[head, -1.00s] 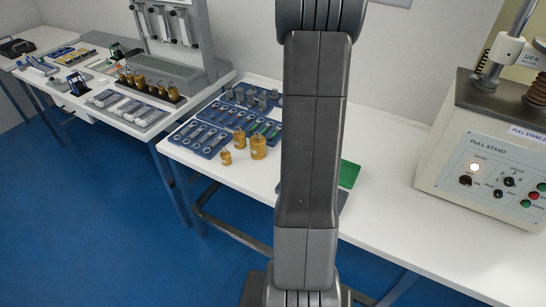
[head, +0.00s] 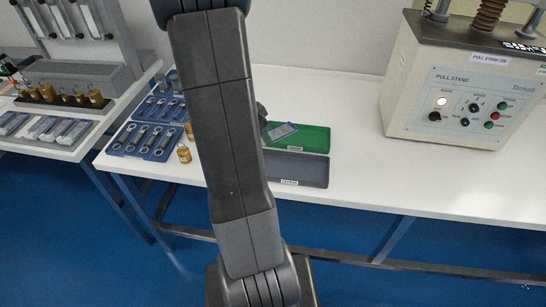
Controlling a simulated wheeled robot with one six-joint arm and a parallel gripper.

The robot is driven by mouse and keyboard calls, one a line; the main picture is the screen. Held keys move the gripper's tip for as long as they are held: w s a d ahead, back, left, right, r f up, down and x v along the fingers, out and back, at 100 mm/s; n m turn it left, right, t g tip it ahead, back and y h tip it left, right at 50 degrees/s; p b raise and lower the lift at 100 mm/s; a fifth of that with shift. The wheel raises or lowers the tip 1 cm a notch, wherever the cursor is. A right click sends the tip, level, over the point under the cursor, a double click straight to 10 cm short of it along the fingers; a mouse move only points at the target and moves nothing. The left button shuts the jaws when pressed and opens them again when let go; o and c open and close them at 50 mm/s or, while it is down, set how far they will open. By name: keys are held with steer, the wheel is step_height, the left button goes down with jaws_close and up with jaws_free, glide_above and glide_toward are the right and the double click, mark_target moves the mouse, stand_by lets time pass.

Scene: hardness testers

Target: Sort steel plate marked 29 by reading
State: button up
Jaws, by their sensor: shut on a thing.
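A small blue-grey steel plate (head: 284,131) shows just right of my arm, over the left part of the green tray (head: 314,139). Its marking is too small to read. My gripper (head: 267,128) is mostly hidden behind my arm; a dark part of it shows at the plate's left end, and it is shut on the plate. I cannot tell whether the plate touches the tray floor. A dark grey tray (head: 305,172) with a small label on its front lies directly in front of the green one and looks empty where it shows.
A pull stand (head: 462,85) with a lit lamp stands at the right. Blue trays of wrenches (head: 146,138) and brass weights (head: 184,154) lie left of my arm. Another bench (head: 60,145) with a tester is farther left. The white table (head: 375,170) is clear between trays and pull stand.

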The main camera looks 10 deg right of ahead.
mark_target(277, 168)
steer(key=s+m+g+b, duration=0.1)
steer(key=m, duration=0.1)
steer(key=s+d+f+m+b, duration=0.1)
steer(key=m, duration=0.1)
steer(key=s+d+f+m+g+b, duration=0.1)
steer(key=m, duration=0.1)
steer(key=shift+s+d+f+m+g+h+b, duration=0.2)
steer(key=shift+m+g+h+b, duration=0.1)
steer(key=shift+m+b, duration=0.1)
steer(key=shift+s+d+r+m+g+b, duration=0.1)
steer(key=shift+s+d+m+g+b, duration=0.15)
steer(key=shift+m, duration=0.3)
steer(key=shift+s+d+r+m+g+b, duration=0.15)
steer(key=shift+s+m, duration=0.15)
steer(key=shift+m, duration=0.25)
steer(key=shift+f+b, duration=1.15)
steer(key=shift+f, duration=0.75)
steer(key=shift+f+b, duration=0.35)
steer(key=shift+b, duration=0.1)
steer(key=shift+a+f+b, duration=0.1)
steer(key=shift+f+b, duration=0.1)
steer(key=shift+b, duration=0.3)
steer(key=o, duration=1.2)
steer(key=p+v, duration=0.1)
steer(key=v, duration=1.3)
steer(key=shift+p, duration=0.4)
